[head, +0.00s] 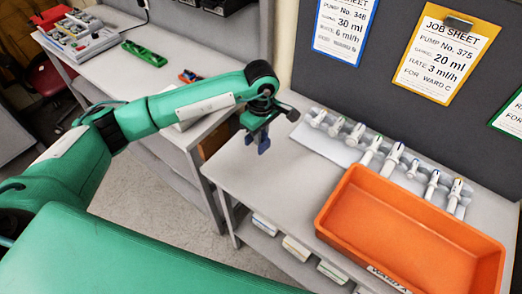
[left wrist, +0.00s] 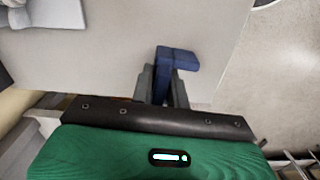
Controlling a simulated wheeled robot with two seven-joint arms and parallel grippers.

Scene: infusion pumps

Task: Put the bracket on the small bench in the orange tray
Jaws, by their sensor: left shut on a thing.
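My left gripper (head: 257,137) hangs above the left part of the small bench (head: 263,172), shut on a dark blue bracket (head: 264,145). In the left wrist view the blue bracket (left wrist: 176,60) sticks out beyond the two grey fingers of my left gripper (left wrist: 162,85). The fingers hide part of it. The orange tray (head: 410,225) stands on the right part of the bench, to the right of my left gripper, and looks empty. My right gripper is not in view.
A rack (head: 330,140) with several white syringe-like parts stands behind the tray. Job sheets (head: 446,55) hang on the dark panel behind. A longer bench (head: 165,62) at the left holds a green part (head: 144,52). The bench between gripper and tray is clear.

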